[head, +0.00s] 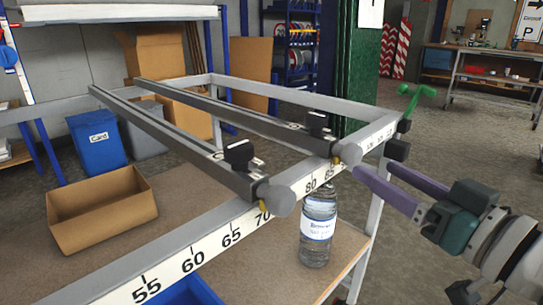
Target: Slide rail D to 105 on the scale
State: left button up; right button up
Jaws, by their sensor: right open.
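Two dark rails lie across a grey metal frame. The left rail (180,140) has a round grey end knob (280,200) just past the 70 mark. The right rail (225,112) has its knob (350,153) just past 85. Their letters are too small to read, so I cannot tell which is rail D. The white scale (190,262) runs along the frame's front bar; its far right numbers are too small to read. My right gripper (376,168), with purple fingers, is open near the frame's right end, right of the right rail's knob. It holds nothing visible. My left gripper is out of view.
A green handle (418,97) sticks up at the frame's right corner. A water bottle (318,228) stands on the lower shelf under the front bar. A cardboard box (100,212) and a blue bin (97,140) are at the left. Open floor lies to the right.

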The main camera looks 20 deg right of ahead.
aim_at(359, 159)
jog(key=shift+w+a+b, duration=0.2)
jog(key=shift+w+b, duration=0.15)
jog(key=shift+w, duration=2.4)
jog(key=shift+c, duration=0.3)
grip_shut()
